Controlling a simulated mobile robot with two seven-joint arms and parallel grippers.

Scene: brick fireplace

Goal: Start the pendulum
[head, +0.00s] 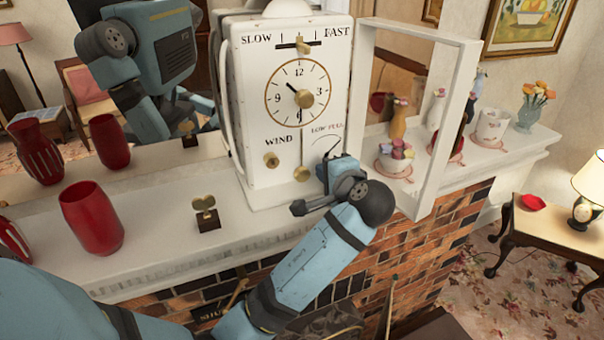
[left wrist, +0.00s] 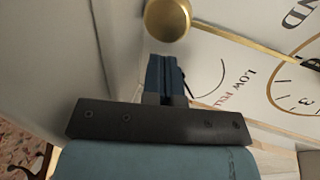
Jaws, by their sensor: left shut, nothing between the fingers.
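A white clock (head: 247,120) stands on the mantel with its framed glass door (head: 460,130) swung open to the right. A thin brass pendulum rod hangs down its front to a round brass bob (head: 302,173), which is also large in the left wrist view (left wrist: 168,18). My left gripper (head: 324,170) is shut and empty, just right of the bob in the head view. In the left wrist view its fingertips (left wrist: 163,58) point at the bob, with a small apparent gap. I cannot tell whether the pendulum is swinging. My right gripper is not in view.
A brass winding key on a dark base (head: 207,213) stands left of the clock, near red vases (head: 91,215). A pink-trimmed cup (head: 394,160) and other ornaments stand behind the open door. A mirror behind shows my reflection.

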